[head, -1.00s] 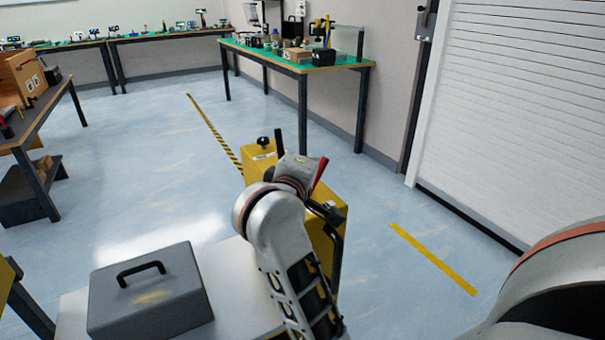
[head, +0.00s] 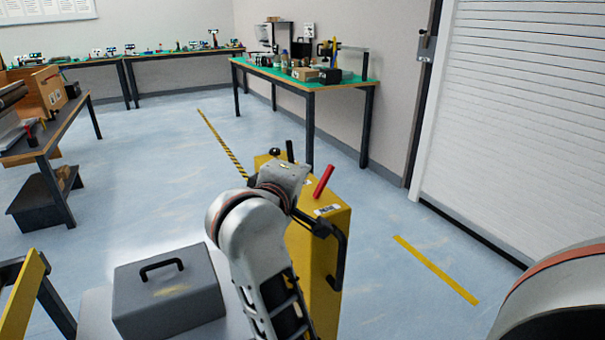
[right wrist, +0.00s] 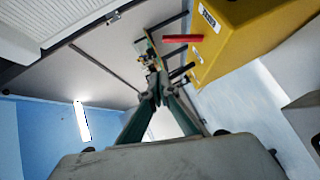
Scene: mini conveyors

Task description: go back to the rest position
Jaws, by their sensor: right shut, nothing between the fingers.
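The fingers of that gripper cannot be made out in the head view. In the right wrist view my right gripper (right wrist: 157,86) has its fingertips together, with nothing seen between them. The yellow cabinet also shows at the top right of that view (right wrist: 240,35), apart from the fingertips. My left gripper is in neither view.
A grey case (head: 168,300) with a black handle stands on a pale surface at lower left. A red bar (head: 323,181) sticks up by the yellow cabinet. Workbenches (head: 352,85) line the back; a roller shutter (head: 525,120) is at right. The middle floor is open.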

